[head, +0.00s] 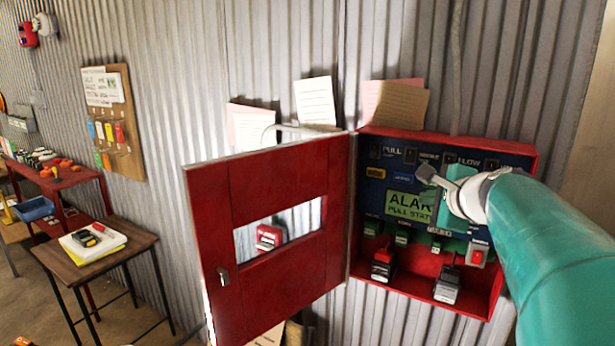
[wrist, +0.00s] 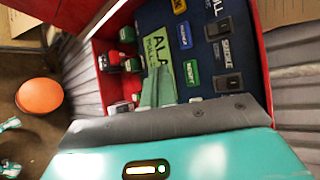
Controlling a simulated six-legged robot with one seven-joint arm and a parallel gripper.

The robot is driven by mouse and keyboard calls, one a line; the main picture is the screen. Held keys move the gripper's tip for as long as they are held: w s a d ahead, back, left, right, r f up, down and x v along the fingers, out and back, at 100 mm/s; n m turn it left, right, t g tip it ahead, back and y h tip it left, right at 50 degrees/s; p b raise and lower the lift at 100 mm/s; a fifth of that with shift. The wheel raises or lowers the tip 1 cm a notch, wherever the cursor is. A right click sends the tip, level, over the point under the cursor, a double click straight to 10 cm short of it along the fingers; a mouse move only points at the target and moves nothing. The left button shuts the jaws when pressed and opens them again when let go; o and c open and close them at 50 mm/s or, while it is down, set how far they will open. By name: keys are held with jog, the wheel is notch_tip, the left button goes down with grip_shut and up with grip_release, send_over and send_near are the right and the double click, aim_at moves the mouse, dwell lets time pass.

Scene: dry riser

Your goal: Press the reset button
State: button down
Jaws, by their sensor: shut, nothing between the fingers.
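A red wall cabinet (head: 525,150) stands open and holds a dark blue panel with a green "ALAR... PULL STATI..." sign (head: 408,206). Several small buttons and switches sit on the panel, among them a yellow one (head: 375,171) and a blue one (head: 402,178). A red rocker-like control (head: 476,256) is at the lower right. My gripper (head: 428,174) is shut and empty in front of the panel, by the sign's upper right. The wrist view shows its teal fingers (wrist: 158,90) over the sign; contact cannot be told.
The cabinet's red door (head: 275,185) is swung open to the left. Black-and-red devices (head: 383,264) stand on the cabinet floor. A small wooden table (head: 130,245) is at left, below a pegboard (head: 128,160). Papers (head: 315,100) stick up behind the cabinet.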

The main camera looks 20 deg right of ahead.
aim_at(427, 187)
jog(key=shift+w+d, duration=0.85)
jog(key=shift+d, duration=0.25)
jog(key=shift+w+d, duration=0.85)
jog(key=shift+d, duration=0.2)
jog(key=shift+d, duration=0.1)
dwell(0.3)
jog(key=shift+w+d, duration=0.2)
jog(key=shift+d, duration=0.05)
jog(key=shift+w+d, duration=0.35)
jog(key=shift+d, duration=0.05)
dwell(1.0)
jog(key=shift+s+a, duration=0.6)
jog(key=shift+a, duration=0.15)
jog(key=shift+s+a, duration=0.75)
jog(key=shift+a, duration=0.25)
jog(key=shift+s+a, duration=0.75)
jog(key=shift+a, duration=0.2)
